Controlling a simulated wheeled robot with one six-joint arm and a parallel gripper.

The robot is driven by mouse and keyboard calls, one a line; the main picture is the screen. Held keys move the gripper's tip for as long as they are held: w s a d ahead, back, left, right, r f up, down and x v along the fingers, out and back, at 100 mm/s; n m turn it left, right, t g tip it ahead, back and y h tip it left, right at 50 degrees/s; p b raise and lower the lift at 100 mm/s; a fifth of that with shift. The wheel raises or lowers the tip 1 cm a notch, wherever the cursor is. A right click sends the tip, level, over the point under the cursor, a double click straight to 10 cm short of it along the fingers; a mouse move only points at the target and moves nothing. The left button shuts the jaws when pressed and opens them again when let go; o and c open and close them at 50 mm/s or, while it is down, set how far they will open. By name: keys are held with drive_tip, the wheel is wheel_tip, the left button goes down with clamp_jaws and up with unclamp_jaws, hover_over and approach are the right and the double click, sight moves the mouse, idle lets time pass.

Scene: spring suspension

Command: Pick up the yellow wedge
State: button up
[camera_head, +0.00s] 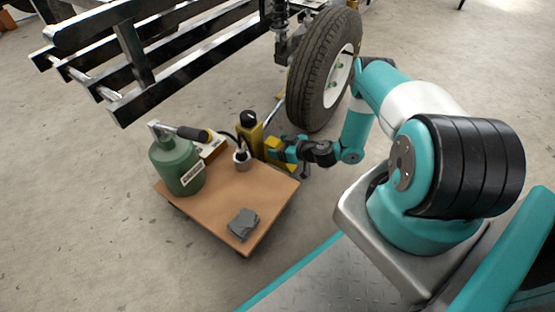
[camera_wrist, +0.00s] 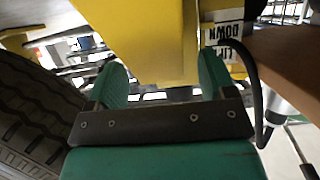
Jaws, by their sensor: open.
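A yellow block, which I take to be the yellow wedge (camera_head: 273,146), shows at the tip of my gripper (camera_head: 284,150) in the head view, beside the right edge of the small brown table. In the wrist view a large yellow surface of it (camera_wrist: 140,40) fills the space ahead of my gripper (camera_wrist: 163,78). The two teal fingers are apart, one at each side of this surface. They reach up to it, but I cannot tell whether they touch it. Its far side and what it rests on are hidden.
A yellow device with a black top (camera_head: 249,127) stands close behind the wedge; its label shows in the wrist view (camera_wrist: 224,32). The brown table (camera_head: 215,205) bears a green bottle (camera_head: 177,165) and a grey lump (camera_head: 243,223). A tyre (camera_head: 318,75) stands close behind my arm.

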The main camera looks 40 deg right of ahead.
drive_tip(key=shift+f+b+x, duration=0.25)
drive_tip(key=shift+b+x, duration=0.4)
drive_tip(key=shift+x, duration=0.55)
drive_tip(key=shift+w+r, duration=0.1)
drive_tip(key=c, duration=1.3)
drive_tip(key=shift+r, duration=0.1)
